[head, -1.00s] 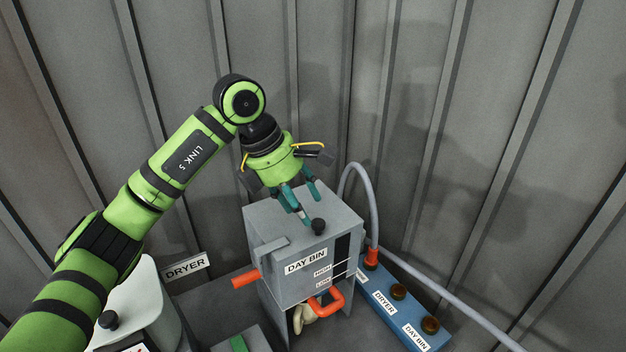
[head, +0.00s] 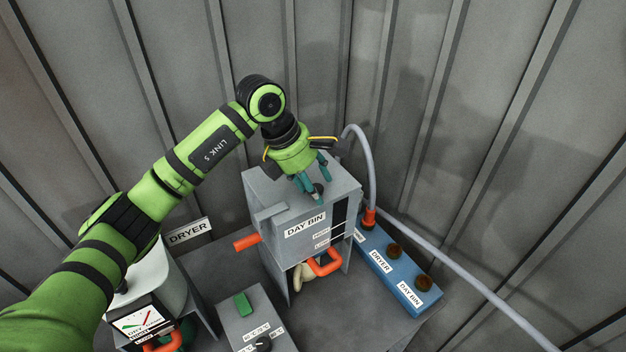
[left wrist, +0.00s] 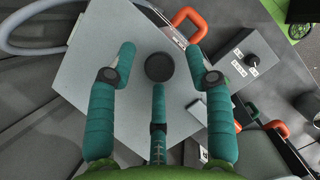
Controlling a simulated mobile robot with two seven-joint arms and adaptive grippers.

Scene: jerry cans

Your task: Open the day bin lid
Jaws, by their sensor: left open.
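The day bin (head: 293,247) is a grey box with a "DAY BIN" label on its front. Its flat lid (head: 345,184) is closed, with a round black knob (head: 318,190) near the front edge. My left gripper (head: 312,187) is open above the lid, its teal fingers pointing down at the knob. In the left wrist view the knob (left wrist: 159,67) lies between the two outer fingertips, with the third finger just below it. The fingers look apart from the knob; their height over the lid (left wrist: 100,85) is hard to tell. My right gripper is not in view.
An orange handle (head: 325,264) sticks out at the bin's front and another (head: 246,242) at its left. A white dryer (head: 160,275) stands at the left. Ribbed walls close off the back.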

